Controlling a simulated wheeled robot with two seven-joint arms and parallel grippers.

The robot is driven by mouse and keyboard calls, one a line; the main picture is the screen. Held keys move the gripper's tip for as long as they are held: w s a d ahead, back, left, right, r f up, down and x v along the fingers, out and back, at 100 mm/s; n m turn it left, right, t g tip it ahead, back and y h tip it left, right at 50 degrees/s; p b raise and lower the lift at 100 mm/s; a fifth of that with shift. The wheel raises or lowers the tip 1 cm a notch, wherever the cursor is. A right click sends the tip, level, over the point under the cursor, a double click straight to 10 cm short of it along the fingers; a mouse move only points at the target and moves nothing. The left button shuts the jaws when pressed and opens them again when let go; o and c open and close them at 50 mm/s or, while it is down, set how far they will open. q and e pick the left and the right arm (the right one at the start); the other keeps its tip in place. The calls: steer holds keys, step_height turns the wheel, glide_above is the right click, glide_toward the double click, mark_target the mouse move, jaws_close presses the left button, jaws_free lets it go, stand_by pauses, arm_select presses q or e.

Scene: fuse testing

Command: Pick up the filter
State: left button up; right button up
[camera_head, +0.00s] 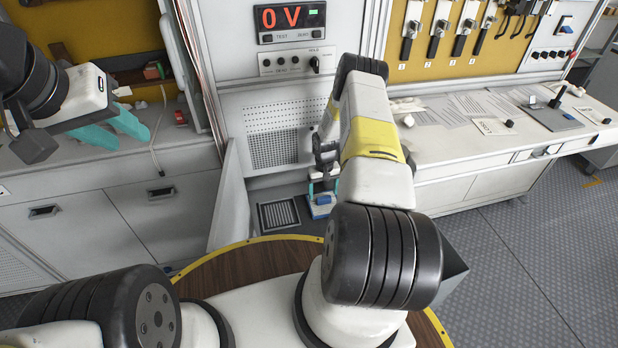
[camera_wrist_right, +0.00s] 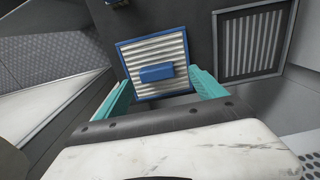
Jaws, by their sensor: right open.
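The filter (camera_wrist_right: 148,48) is a blue-framed square with pale pleats and a blue block handle (camera_wrist_right: 156,72) in its middle. It lies below my right gripper (camera_wrist_right: 162,90), whose teal fingers are open, one on each side of the handle and apart from it. In the head view the filter (camera_head: 320,207) shows low down behind my right arm, partly hidden, with my right gripper (camera_head: 322,188) just above it. My left gripper (camera_head: 122,130) is open and empty at the left, above the left counter.
A grey-framed grille (camera_head: 278,214) lies beside the filter; it also shows in the right wrist view (camera_wrist_right: 252,42). A panel with a "0 V" display (camera_head: 291,17) stands behind. The white bench (camera_head: 450,150) on the right and the left cabinets (camera_head: 110,215) flank the low space.

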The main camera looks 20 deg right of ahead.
mark_target(324, 197)
steer(key=f, duration=0.4)
steer(key=shift+d+f, duration=0.25)
steer(key=shift+f, duration=0.05)
steer(key=c, duration=1.4)
steer(key=shift+c, duration=0.4)
steer(key=shift+r, duration=0.15)
